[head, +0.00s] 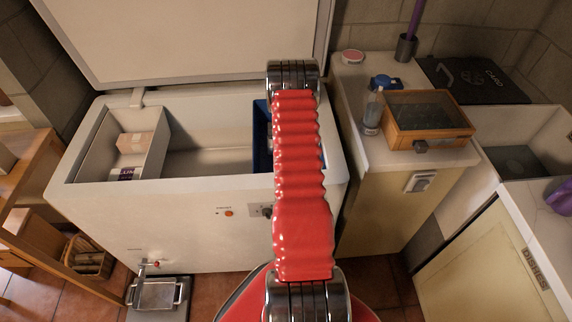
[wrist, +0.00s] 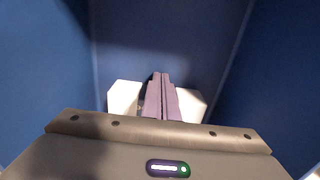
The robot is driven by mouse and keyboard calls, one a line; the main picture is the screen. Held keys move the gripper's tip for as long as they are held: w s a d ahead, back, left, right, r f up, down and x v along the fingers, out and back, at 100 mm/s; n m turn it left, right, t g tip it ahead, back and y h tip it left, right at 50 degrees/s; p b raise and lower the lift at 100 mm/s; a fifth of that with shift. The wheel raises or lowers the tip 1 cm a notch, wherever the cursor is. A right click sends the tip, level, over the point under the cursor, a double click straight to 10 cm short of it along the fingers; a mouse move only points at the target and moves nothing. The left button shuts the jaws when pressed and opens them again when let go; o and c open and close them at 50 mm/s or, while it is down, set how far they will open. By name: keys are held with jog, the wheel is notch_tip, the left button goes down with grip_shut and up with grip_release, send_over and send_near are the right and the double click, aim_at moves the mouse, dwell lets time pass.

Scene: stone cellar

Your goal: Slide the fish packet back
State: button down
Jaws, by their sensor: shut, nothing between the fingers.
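My gripper (wrist: 160,92) is shut, with its two purple-grey fingers together and empty. It points down into a deep blue-walled bin (wrist: 165,35) in the wrist view. A white, block-like shape (wrist: 123,97) shows on both sides of the fingers; I cannot tell whether it is the fish packet or whether the fingers touch it. No label can be read on it. In the head view the blue bin (head: 261,135) stands at the right end of the open chest freezer (head: 190,225). My red-sleeved arm hides most of the bin and the gripper.
The freezer's left compartment holds a pale carton (head: 134,143) and a white labelled tub (head: 126,173). The freezer's middle is empty. Its raised lid (head: 190,35) stands behind. To the right, a counter holds a wooden glass-topped case (head: 428,118) and a clear bottle (head: 373,112).

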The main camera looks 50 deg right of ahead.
jog(key=shift+w+d, duration=1.35)
jog(key=shift+d, duration=0.15)
jog(key=shift+s+a, duration=0.1)
jog(key=shift+a, duration=0.05)
jog(key=shift+s+a, duration=0.6)
jog(key=shift+a, duration=0.05)
jog(key=shift+r, duration=0.1)
notch_tip(320, 180, up, 16)
dwell(1.7)
jog(key=shift+f, duration=0.2)
